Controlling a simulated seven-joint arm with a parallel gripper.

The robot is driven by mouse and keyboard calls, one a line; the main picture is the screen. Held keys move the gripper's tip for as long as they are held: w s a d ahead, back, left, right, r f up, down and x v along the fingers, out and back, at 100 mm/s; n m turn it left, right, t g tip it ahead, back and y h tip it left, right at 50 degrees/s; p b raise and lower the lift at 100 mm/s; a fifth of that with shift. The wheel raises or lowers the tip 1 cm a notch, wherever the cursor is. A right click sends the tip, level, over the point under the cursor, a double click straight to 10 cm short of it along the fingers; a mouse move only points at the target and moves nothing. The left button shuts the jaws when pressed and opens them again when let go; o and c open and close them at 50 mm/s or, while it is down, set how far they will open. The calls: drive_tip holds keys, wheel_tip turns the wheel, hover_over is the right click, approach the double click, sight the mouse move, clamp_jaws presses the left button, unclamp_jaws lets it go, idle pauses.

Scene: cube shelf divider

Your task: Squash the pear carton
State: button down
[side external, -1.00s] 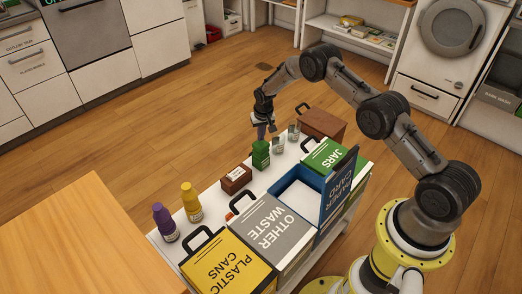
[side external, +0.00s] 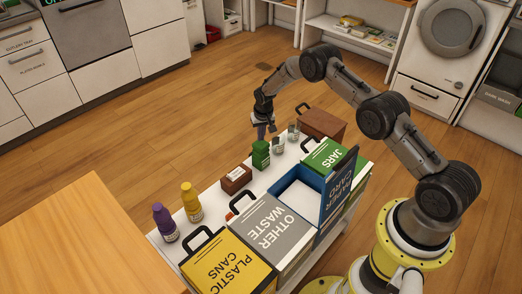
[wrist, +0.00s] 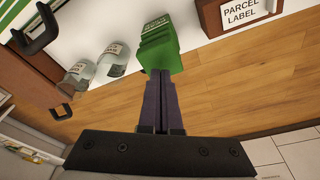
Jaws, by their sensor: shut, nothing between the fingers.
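The green carton (side external: 260,155), which I take to be the pear carton, stands on the white counter between a brown box and the glass jars. In the wrist view the carton (wrist: 161,47) shows stepped, folded-looking sides; its label is too small to read. My gripper (side external: 261,132) is shut and empty, pointing down just above and behind the carton. In the wrist view the dark closed fingers (wrist: 160,73) end right at the carton's near edge; I cannot tell whether they touch it.
Two glass jars (wrist: 75,76) stand close beside the carton. A brown parcel box (side external: 236,179) is on its other side. Yellow (side external: 190,199) and purple (side external: 164,222) bottles stand farther left.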

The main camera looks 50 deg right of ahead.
drive_tip(key=shift+f, duration=0.25)
drive_tip(key=shift+f, duration=0.35)
